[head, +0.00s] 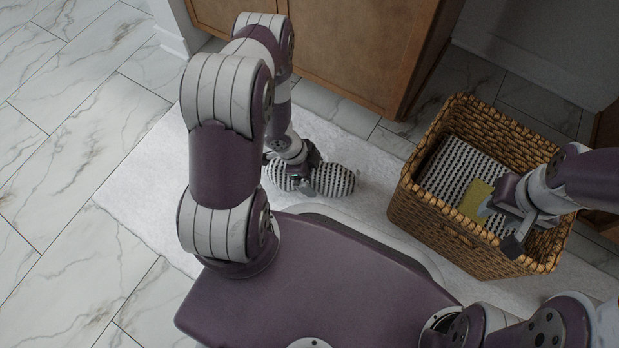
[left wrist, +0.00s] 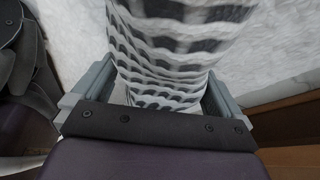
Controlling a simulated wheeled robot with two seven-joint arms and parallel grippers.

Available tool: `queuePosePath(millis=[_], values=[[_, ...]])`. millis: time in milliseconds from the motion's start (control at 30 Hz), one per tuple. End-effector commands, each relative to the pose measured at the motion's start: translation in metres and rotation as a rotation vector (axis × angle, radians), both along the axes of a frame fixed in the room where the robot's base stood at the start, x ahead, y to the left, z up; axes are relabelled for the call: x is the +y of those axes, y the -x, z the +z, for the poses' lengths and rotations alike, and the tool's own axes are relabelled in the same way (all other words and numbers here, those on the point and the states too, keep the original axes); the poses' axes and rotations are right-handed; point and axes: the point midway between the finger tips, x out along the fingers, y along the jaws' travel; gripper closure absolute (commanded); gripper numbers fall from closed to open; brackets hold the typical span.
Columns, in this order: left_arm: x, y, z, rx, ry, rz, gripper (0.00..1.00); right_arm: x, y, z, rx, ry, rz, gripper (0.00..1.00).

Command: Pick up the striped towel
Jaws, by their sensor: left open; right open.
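A rolled black-and-white striped towel (head: 338,180) lies on the white mat in the head view, in front of the wooden cabinet. My left gripper (head: 297,174) is down over its middle and hides part of it. In the left wrist view the striped towel (left wrist: 165,50) lies between the two open fingers of my left gripper (left wrist: 152,90); I cannot tell whether they touch it. My right gripper (head: 498,222) is open at the wicker basket, over its near right part.
The wicker basket (head: 440,222) stands on the right and holds another patterned black-and-white cloth (head: 455,172) and a yellow item (head: 474,199). A wooden cabinet (head: 330,50) stands behind the towel. The white mat (head: 140,205) is bare to the left, with marble tiles (head: 60,130) beyond.

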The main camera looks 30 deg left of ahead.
Motion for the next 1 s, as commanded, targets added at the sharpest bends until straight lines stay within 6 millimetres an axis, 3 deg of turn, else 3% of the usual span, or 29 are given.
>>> queuePosePath(millis=[67,233,500,667,1000], values=[[0.000,0.000,0.002,0.000,0.000,0.000,0.03,0.000,0.000,0.002,-0.001,0.000,0.000,0.57],[0.000,0.000,0.002,0.001,0.000,0.000,0.58,0.000,0.000,0.002,-0.001,0.000,0.000,0.57],[0.000,0.000,0.003,0.001,-0.001,0.000,0.57,0.000,0.000,0.004,-0.001,0.000,0.000,0.57],[0.003,0.001,0.014,0.002,0.001,0.000,0.57,0.000,0.000,0.020,0.000,0.000,0.000,0.57],[0.004,0.000,0.078,0.000,0.000,-0.001,0.57,0.000,0.000,0.079,-0.001,0.000,0.000,0.57]])
